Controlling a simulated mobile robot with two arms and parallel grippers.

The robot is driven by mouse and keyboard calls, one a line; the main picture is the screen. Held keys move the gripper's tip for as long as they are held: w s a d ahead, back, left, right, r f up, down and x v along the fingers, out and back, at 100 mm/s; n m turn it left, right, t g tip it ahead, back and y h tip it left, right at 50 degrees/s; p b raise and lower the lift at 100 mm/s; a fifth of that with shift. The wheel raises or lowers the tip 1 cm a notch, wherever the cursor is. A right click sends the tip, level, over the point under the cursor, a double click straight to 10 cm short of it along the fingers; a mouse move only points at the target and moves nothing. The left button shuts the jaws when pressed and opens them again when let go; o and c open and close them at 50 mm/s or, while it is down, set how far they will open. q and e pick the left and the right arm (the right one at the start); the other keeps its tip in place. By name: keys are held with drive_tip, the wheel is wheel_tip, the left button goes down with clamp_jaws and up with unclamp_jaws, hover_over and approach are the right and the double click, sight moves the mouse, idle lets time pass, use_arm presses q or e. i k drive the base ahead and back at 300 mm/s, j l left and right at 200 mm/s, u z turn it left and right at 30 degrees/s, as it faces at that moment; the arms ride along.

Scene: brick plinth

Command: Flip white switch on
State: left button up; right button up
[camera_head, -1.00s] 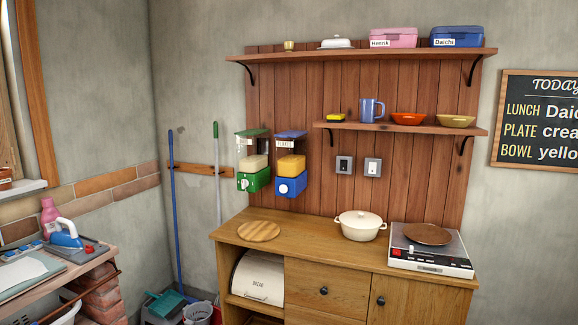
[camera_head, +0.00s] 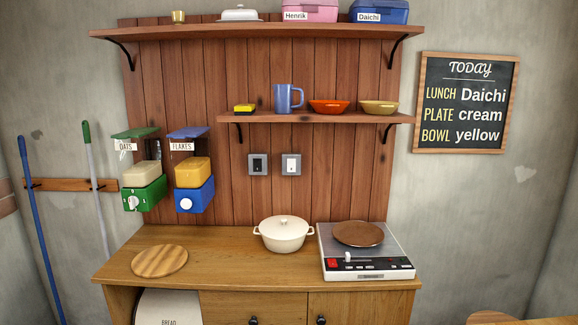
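The white switch (camera_head: 291,163) is a white rocker in a grey plate on the brown plank wall panel, below the lower shelf. A black switch (camera_head: 257,164) in a matching grey plate is just to its left. Whether the white rocker is tipped on or off is too small to tell. Neither of my grippers shows in the head view.
Below the switches, a wooden cabinet (camera_head: 215,266) bears a cream pot (camera_head: 283,234), a round board (camera_head: 160,261) and a hob (camera_head: 372,266) with a brown pan (camera_head: 358,233). The lower shelf (camera_head: 315,118) juts out above. Green (camera_head: 145,190) and blue (camera_head: 194,190) dispensers hang left.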

sight(291, 163)
drive_tip(key=i+l+z, duration=0.1)
drive_tip(key=i+l, duration=0.2)
drive_tip(key=i+l+z, duration=0.1)
drive_tip(key=i+l, duration=0.15)
drive_tip(key=i, duration=0.25)
drive_tip(key=i+l+z, duration=0.15)
drive_tip(key=i, duration=0.25)
drive_tip(key=i+l+z, duration=0.1)
drive_tip(key=i+l, duration=0.15)
drive_tip(key=i, duration=0.2)
